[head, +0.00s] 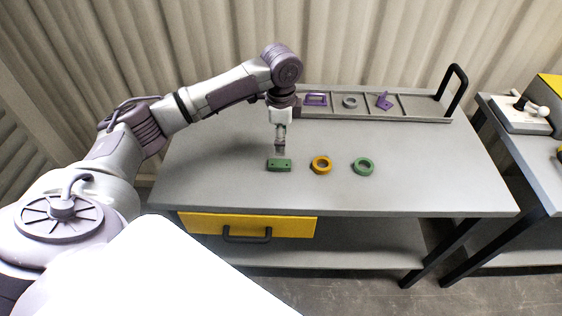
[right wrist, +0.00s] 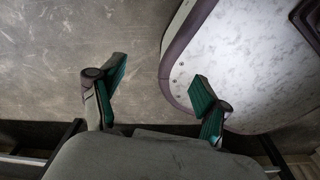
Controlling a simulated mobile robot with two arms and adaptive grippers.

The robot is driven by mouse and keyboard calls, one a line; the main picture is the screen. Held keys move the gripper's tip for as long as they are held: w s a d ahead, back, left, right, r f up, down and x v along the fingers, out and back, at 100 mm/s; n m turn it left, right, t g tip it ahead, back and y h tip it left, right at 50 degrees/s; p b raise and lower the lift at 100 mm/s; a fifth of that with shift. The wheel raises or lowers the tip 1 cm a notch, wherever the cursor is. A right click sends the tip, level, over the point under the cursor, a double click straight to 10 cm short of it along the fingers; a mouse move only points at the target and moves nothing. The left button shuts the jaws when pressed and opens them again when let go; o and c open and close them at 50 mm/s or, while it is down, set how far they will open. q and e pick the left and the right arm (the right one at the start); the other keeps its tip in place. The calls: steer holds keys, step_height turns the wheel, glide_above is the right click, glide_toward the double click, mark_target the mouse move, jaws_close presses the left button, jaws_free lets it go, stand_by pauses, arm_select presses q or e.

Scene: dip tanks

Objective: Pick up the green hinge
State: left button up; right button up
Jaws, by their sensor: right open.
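The green hinge (head: 279,165), a small block-like piece with holes, lies near the left of the grey table's middle in the head view. My left gripper (head: 280,153) points straight down just above and behind it. Its fingers are too small to tell whether they are open or shut, or whether they touch the hinge.
An orange ring (head: 321,165) and a green ring (head: 363,167) lie to the hinge's right. A divided tray (head: 421,108) at the back holds purple pieces and a grey ring. A yellow drawer (head: 200,223) hangs below the table (head: 430,185). The table's right front is clear.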

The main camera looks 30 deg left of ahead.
mark_target(280, 162)
arm_select(q)
step_height(280, 162, down, 3)
steer(key=shift+r, duration=0.1)
steer(key=shift+w+f, duration=0.15)
steer(key=shift+f, duration=0.2)
steer(key=f, duration=0.2)
steer(key=shift+s+a+f+p, duration=0.15)
steer(key=shift+s+f+p, duration=0.05)
steer(key=shift+f+p, duration=0.15)
step_height(280, 162, down, 2)
steer(key=shift+f, duration=0.25)
steer(key=shift+c, duration=0.6)
steer(key=c, duration=1.1)
steer(key=shift+c, duration=0.3)
arm_select(e)
steer(key=shift+a+r, duration=0.1)
steer(key=shift+r, duration=0.25)
